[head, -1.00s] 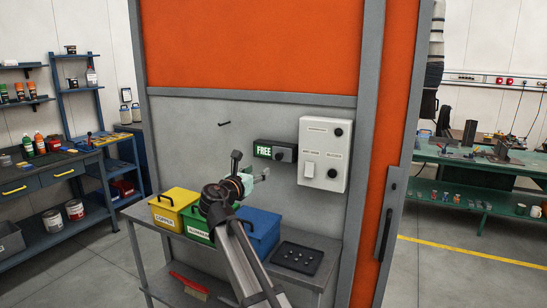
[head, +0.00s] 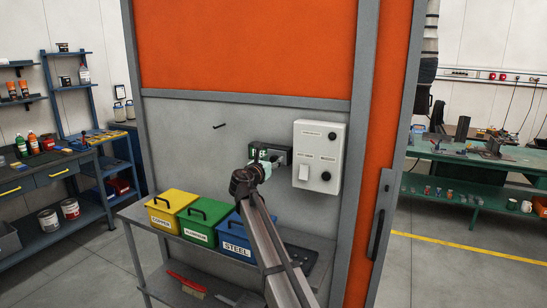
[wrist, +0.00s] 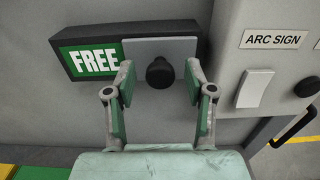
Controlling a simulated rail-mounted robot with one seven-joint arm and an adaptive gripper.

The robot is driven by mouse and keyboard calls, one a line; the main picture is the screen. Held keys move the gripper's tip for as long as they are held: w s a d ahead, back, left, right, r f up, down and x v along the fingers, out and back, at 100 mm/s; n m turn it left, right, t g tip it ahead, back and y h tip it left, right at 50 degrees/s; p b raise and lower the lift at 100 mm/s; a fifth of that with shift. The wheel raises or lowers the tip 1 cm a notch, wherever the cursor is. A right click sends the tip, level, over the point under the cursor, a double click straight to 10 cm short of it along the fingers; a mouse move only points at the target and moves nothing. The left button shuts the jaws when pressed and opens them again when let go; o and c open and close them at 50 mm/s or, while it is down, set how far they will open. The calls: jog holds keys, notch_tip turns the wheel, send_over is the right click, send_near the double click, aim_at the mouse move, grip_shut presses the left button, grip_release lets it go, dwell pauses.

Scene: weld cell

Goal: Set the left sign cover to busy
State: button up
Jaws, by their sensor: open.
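The sign (wrist: 90,58) is a dark box on the grey wall. Its left half shows green with the white word FREE in the wrist view. A grey sliding cover (wrist: 185,48) with a round black knob (wrist: 160,73) sits over its right half. My gripper (wrist: 160,80) is open, with one finger on each side of the knob; I cannot tell whether either finger touches it. In the head view my gripper (head: 267,160) is in front of the sign (head: 285,150) and hides most of it.
A light grey control box (head: 318,155) with a white switch and black knobs is close to the right of the sign. Below, a bench carries yellow (head: 170,208), green (head: 203,222) and blue (head: 235,240) lidded bins.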

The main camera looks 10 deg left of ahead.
jog(key=shift+w+d, duration=0.25)
jog(key=shift+w, duration=0.45)
jog(key=shift+c, duration=0.3)
grip_shut()
jog(key=w+a, duration=0.1)
jog(key=a, duration=0.1)
jog(key=w+a, duration=0.1)
jog(key=a, duration=0.2)
jog(key=w+a, duration=0.1)
jog(key=a, duration=0.2)
jog(key=shift+a, duration=0.2)
jog(key=shift+r, duration=0.1)
jog(key=shift+o, duration=0.3)
grip_release()
jog(key=shift+a, duration=0.1)
jog(key=shift+s, duration=0.15)
